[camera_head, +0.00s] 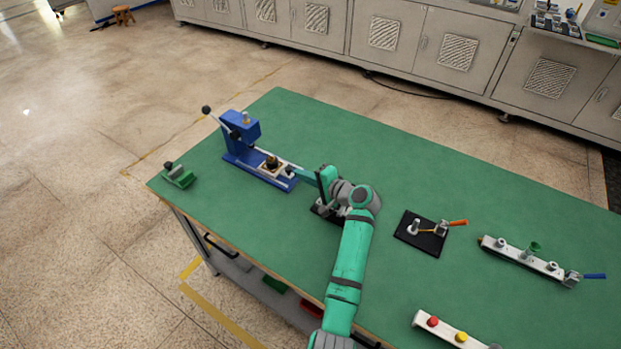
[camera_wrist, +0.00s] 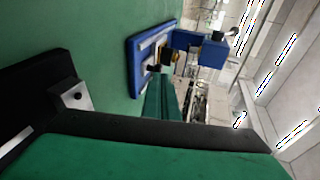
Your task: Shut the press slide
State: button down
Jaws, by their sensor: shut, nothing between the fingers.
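The blue press (camera_head: 243,132) stands at the table's far left, and its column also shows in the wrist view (camera_wrist: 212,52). Its slide (camera_head: 269,169) lies on the blue base, out to the right of the column, carrying a dark and brass-coloured part (camera_head: 271,161). A small dark knob (camera_wrist: 154,68) stands on the slide towards its outer end. My gripper (camera_head: 298,171) is shut and empty, low over the table at the slide's outer end, pointing at the press. I cannot tell whether the fingertips touch the knob. The fingers also show in the wrist view (camera_wrist: 157,92).
A green block with a black knob (camera_head: 179,175) sits at the table's left edge. A black plate with an orange-handled clamp (camera_head: 422,233) and a white rail with fittings (camera_head: 525,258) lie to the right. Another black plate is partly hidden under my arm. Green tabletop (camera_head: 330,125) behind the press is clear.

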aim_at(272, 161)
jog(key=shift+x, duration=1)
jog(key=w+a, duration=0.3)
jog(key=a, duration=0.2)
jog(key=w+a, duration=0.2)
jog(key=shift+w+a, duration=0.35)
jog(key=shift+a, duration=0.2)
